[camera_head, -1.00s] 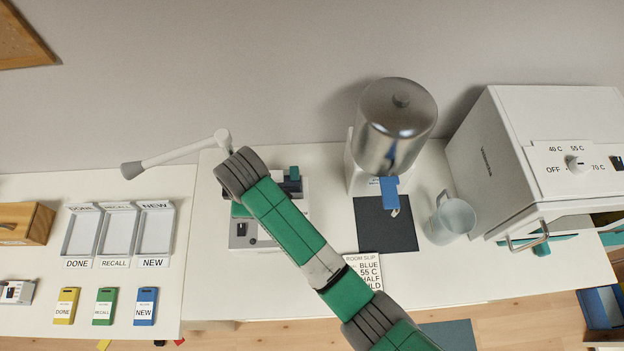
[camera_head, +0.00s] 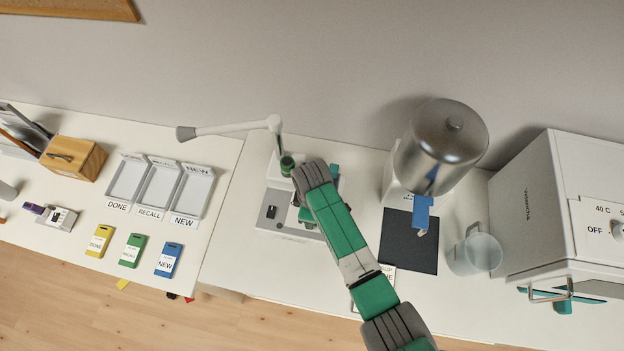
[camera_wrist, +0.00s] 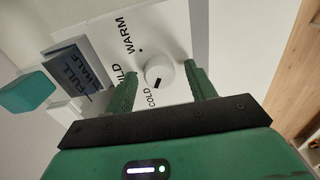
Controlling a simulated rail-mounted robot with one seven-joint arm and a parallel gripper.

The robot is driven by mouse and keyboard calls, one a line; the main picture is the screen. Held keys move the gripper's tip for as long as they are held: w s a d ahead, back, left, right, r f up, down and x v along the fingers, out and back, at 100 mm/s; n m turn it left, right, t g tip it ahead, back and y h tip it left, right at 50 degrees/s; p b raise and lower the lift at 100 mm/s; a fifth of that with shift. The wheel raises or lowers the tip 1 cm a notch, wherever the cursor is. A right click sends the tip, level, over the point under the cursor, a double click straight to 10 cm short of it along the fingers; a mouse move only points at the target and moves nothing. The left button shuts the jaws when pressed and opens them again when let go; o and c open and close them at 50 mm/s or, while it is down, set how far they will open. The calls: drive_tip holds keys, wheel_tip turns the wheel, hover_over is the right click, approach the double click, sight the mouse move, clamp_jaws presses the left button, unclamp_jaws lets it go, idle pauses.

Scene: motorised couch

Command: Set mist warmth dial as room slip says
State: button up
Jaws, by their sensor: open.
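The mist warmth dial is a round white knob (camera_wrist: 159,73) on a white panel, with COLD, MILD (partly covered) and WARM lettered around it. A black mark sits on the knob's lower side, nearest COLD. My gripper (camera_wrist: 161,68) is open in the wrist view, one green finger on each side of the knob; I cannot tell whether they touch it. In the head view my arm hides the gripper and part of the white and grey unit (camera_head: 270,222). The room slip (camera_head: 386,273) is mostly covered by my arm; earlier it showed BLUE, 55 C, HALF and a last line ending in ILD.
A FULL/HALF label (camera_wrist: 78,72) and a teal block (camera_wrist: 27,93) are left of the dial. A steel tank (camera_head: 440,145) with a blue lever (camera_head: 421,212), a clear jug (camera_head: 474,252) and a white cabinet (camera_head: 545,205) stand to the right. Trays (camera_head: 160,190) and coloured tags are left.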

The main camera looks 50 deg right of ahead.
drive_tip(key=c, duration=1)
drive_tip(key=shift+o, duration=0.2)
drive_tip(key=shift+r+m, duration=0.1)
drive_tip(key=shift+m, duration=0.2)
drive_tip(key=shift+m+p, duration=0.65)
drive_tip(key=shift+m, duration=0.25)
drive_tip(key=m+p, duration=0.1)
drive_tip(key=m, duration=0.2)
drive_tip(key=shift+m, duration=0.4)
drive_tip(key=m+p, duration=0.1)
drive_tip(key=m, duration=0.4)
drive_tip(key=shift+m, duration=0.4)
